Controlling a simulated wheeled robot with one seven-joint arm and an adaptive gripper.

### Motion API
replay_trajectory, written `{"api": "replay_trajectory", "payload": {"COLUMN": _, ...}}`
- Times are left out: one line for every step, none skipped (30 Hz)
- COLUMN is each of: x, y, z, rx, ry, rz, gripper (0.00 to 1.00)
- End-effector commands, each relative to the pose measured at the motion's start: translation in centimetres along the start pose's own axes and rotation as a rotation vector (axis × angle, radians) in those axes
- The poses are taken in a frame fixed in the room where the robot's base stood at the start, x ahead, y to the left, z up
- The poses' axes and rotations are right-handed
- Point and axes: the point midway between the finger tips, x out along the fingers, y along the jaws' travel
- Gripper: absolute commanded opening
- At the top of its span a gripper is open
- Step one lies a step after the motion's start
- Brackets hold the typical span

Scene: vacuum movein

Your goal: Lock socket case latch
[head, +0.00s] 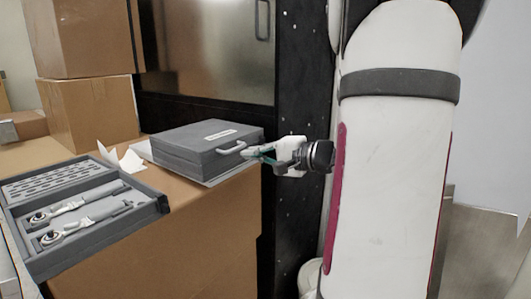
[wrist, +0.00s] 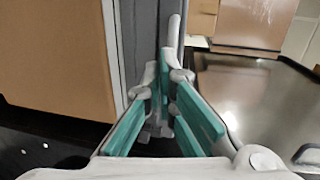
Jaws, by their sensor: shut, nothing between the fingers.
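The grey socket case (head: 190,150) lies closed on top of a cardboard box, with a pale label on its lid. Its light handle (head: 231,148) sticks out on the side facing my gripper. My gripper (head: 256,153) is beside that side, close to the handle, its fingers shut and empty. In the wrist view, the teal-padded fingers (wrist: 164,92) come together in front of the case's grey side (wrist: 146,30). I cannot tell whether the fingertips touch the case. The latch is not clear in either view; the fingers hide part of that side.
An open grey tray (head: 157,205) with ratchet tools lies at the left of the cardboard box (head: 190,240). White paper (head: 125,160) lies between tray and case. More cartons (head: 90,110) stand behind at the left. A dark panel with a shiny window (head: 215,45) rises behind the case.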

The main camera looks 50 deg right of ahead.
Motion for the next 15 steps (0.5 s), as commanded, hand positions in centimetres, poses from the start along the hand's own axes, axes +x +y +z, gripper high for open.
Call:
{"api": "replay_trajectory", "payload": {"x": -0.5, "y": 0.7, "z": -1.7, "rx": 0.012, "ry": 0.043, "rz": -0.018, "gripper": 0.00}}
{"api": "replay_trajectory", "payload": {"x": -0.8, "y": 0.9, "z": -2.6, "rx": 0.017, "ry": 0.067, "rz": -0.030, "gripper": 0.00}}
{"api": "replay_trajectory", "payload": {"x": -1.3, "y": 1.3, "z": -3.9, "rx": 0.024, "ry": 0.103, "rz": -0.046, "gripper": 0.00}}
{"api": "replay_trajectory", "payload": {"x": -1.7, "y": 1.6, "z": -4.8, "rx": 0.028, "ry": 0.128, "rz": -0.057, "gripper": 0.00}}
{"api": "replay_trajectory", "payload": {"x": -2.1, "y": 2.0, "z": -5.8, "rx": 0.032, "ry": 0.157, "rz": -0.069, "gripper": 0.00}}
{"api": "replay_trajectory", "payload": {"x": -2.8, "y": 2.4, "z": -7.1, "rx": 0.037, "ry": 0.194, "rz": -0.085, "gripper": 0.00}}
{"api": "replay_trajectory", "payload": {"x": -3.3, "y": 2.7, "z": -8.2, "rx": 0.041, "ry": 0.225, "rz": -0.097, "gripper": 0.00}}
{"api": "replay_trajectory", "payload": {"x": -3.8, "y": 3.1, "z": -9.1, "rx": 0.044, "ry": 0.252, "rz": -0.107, "gripper": 0.00}}
{"api": "replay_trajectory", "payload": {"x": -4.6, "y": 3.5, "z": -10.3, "rx": 0.048, "ry": 0.290, "rz": -0.122, "gripper": 0.00}}
{"api": "replay_trajectory", "payload": {"x": -5.1, "y": 3.8, "z": -11.2, "rx": 0.050, "ry": 0.316, "rz": -0.131, "gripper": 0.00}}
{"api": "replay_trajectory", "payload": {"x": -5.6, "y": 4.1, "z": -11.9, "rx": 0.052, "ry": 0.338, "rz": -0.140, "gripper": 0.00}}
{"api": "replay_trajectory", "payload": {"x": -6.1, "y": 4.4, "z": -12.6, "rx": 0.053, "ry": 0.362, "rz": -0.148, "gripper": 0.00}}
{"api": "replay_trajectory", "payload": {"x": -6.4, "y": 4.5, "z": -13.0, "rx": 0.054, "ry": 0.377, "rz": -0.153, "gripper": 0.00}}
{"api": "replay_trajectory", "payload": {"x": -6.7, "y": 4.7, "z": -13.4, "rx": 0.054, "ry": 0.388, "rz": -0.157, "gripper": 0.00}}
{"api": "replay_trajectory", "payload": {"x": -6.9, "y": 4.8, "z": -13.7, "rx": 0.054, "ry": 0.397, "rz": -0.160, "gripper": 0.00}}
